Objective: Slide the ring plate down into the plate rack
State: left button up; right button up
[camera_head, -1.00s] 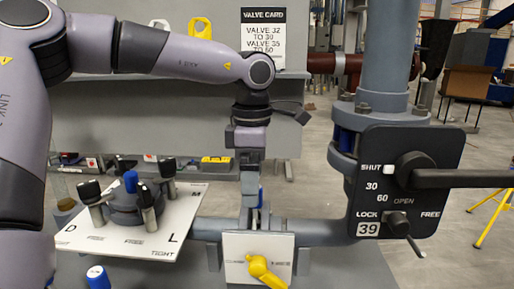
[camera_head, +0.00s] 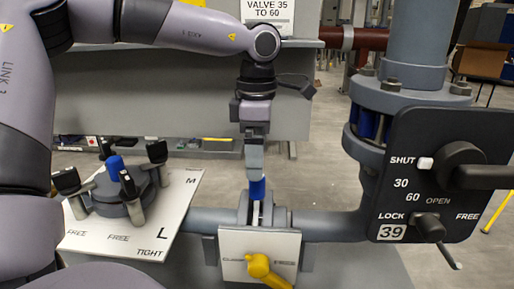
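My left gripper (camera_head: 256,176) points straight down above the grey plate rack (camera_head: 244,213), seen edge-on, so its finger gap does not show. A blue tab (camera_head: 258,190) sits right at its fingertips. Below the tab a thin pale edge (camera_head: 256,213) stands upright in the rack's slot; this looks like the ring plate seen edge-on. Its lower part is hidden behind the rack's white front panel (camera_head: 235,264), which carries a yellow lever (camera_head: 262,267). I cannot tell whether the fingers hold the tab. My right gripper is not in view.
A white panel (camera_head: 185,205) with a dark hub and several black-topped posts lies at left. A black valve plate (camera_head: 410,150) with a handle and the number 39 stands at right, beside a grey vertical pipe (camera_head: 417,35). A horizontal grey pipe (camera_head: 335,226) runs behind the rack.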

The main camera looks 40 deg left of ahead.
aim_at(255, 187)
pick_arm(q)
notch_tip(255, 187, down, 6)
jog(key=b, duration=0.4)
jog(key=shift+r, duration=0.15)
jog(key=shift+f+b, duration=0.55)
jog(key=shift+f, duration=0.2)
jog(key=shift+f+b, duration=0.4)
jog(key=shift+f, duration=0.15)
grip_shut()
jog(key=shift+a, duration=0.15)
